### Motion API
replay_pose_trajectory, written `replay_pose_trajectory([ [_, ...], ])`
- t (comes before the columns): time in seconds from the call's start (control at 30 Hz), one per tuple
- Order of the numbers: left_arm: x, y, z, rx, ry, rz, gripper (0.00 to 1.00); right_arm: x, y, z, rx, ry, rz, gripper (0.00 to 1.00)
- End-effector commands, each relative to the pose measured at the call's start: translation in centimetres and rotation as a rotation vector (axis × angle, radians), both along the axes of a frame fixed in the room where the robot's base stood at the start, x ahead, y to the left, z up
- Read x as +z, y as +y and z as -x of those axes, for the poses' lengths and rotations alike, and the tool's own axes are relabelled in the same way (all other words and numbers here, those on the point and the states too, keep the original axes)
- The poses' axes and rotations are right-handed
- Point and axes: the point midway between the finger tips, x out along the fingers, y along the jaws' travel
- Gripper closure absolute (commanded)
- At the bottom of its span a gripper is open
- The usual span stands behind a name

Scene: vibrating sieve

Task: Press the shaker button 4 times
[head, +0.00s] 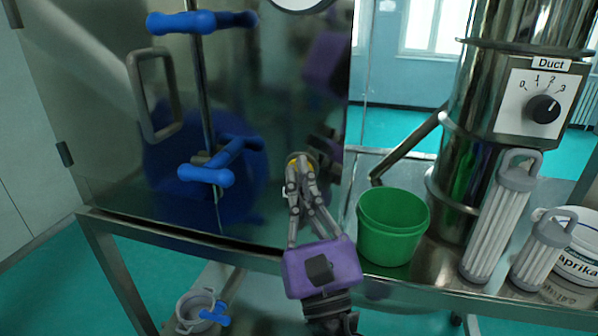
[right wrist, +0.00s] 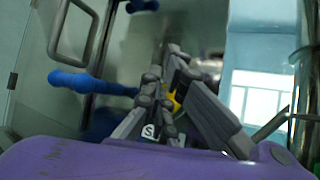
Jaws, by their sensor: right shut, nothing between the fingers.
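The shaker button, with a yellow surround (head: 293,162), is on the shiny metal cabinet front, left of the green bucket. My right gripper (head: 301,168) is shut and empty, its fingertips over the button and hiding most of it. I cannot tell whether they touch it. In the right wrist view the yellow surround (right wrist: 171,101) shows between the grey fingers (right wrist: 163,92), and a small white label (right wrist: 150,131) starting with S shows below. My left gripper is not in view.
The cabinet has blue clamp handles (head: 206,176) and a grey pull handle (head: 141,96). A green bucket (head: 392,228), filter cartridges (head: 497,220) and a paprika tub (head: 580,255) stand right on the metal table. A duct dial (head: 542,108) is above them.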

Motion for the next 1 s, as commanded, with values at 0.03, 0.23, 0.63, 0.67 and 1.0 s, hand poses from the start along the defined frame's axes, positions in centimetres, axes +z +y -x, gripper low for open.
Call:
replay_pose_trajectory([
  [0.03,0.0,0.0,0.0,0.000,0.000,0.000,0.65,0.0,0.0,0.0,0.000,0.000,0.000,1.00],
  [0.23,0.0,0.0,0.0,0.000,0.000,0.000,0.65,0.0,0.1,0.3,0.000,0.000,0.000,1.00],
  [0.63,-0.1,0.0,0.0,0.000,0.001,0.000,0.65,-0.1,1.3,4.0,0.001,0.001,-0.001,1.00],
  [0.67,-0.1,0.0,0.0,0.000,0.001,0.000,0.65,-0.1,1.4,4.2,0.001,0.001,-0.001,1.00],
  [1.0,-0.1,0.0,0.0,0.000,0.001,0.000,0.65,0.0,1.5,4.8,0.000,-0.001,0.000,1.00],
])
